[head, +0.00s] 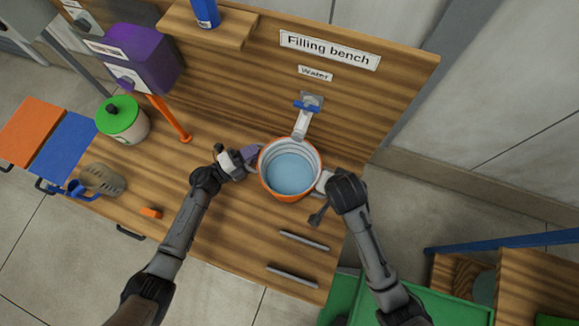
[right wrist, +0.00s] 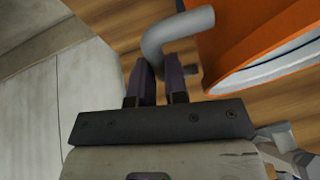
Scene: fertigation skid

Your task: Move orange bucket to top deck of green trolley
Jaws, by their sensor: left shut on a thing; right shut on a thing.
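The orange bucket (head: 263,180) is at the filling bench beneath the water tap, upright, with bluish water inside. My left gripper (head: 249,155) is at the bucket's left side, shut on a part of it that the fingers mostly hide. My right gripper (head: 322,182) is at the bucket's right side. In the right wrist view, the right gripper (right wrist: 160,82) is shut on a grey curved handle (right wrist: 172,35) beside the orange wall of the bucket (right wrist: 240,40). The green trolley (head: 455,308) shows at the bottom right, partly behind my right arm. I cannot tell whether the bucket touches the bench.
The water tap (head: 303,122) stands over the bucket's back rim. A green-lidded pot (head: 122,120), a scoop (head: 103,180), a purple dispenser (head: 140,58) and an orange post (head: 168,118) are on the left. A wooden unit with a blue rail (head: 500,241) is right of the trolley.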

